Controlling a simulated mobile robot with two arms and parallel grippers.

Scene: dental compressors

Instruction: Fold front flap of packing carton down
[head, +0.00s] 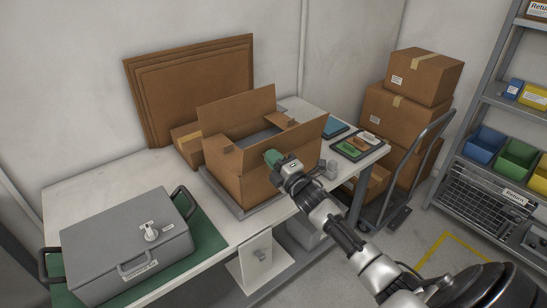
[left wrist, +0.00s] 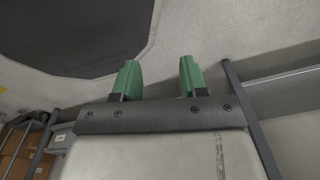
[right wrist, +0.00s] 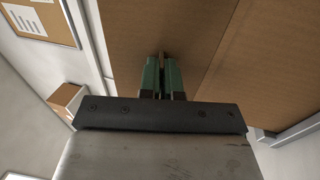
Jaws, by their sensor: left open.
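The packing carton (head: 238,185) stands open on the bench. Its rear flap (head: 237,111) stands up, and its front flap (head: 304,137) is raised, leaning outward. My right gripper (head: 272,156) is at the outer side of the front flap, at or very near its surface. In the right wrist view its green fingers (right wrist: 162,75) are close together against brown cardboard (right wrist: 210,45).
A grey case (head: 125,245) on a green mat (head: 207,240) takes the bench's left end. Flat cardboard sheets (head: 195,85) lean on the wall. Small trays (head: 357,146) lie right of the carton. Stacked boxes (head: 393,118) on a cart and a shelf rack (head: 480,110) stand at right.

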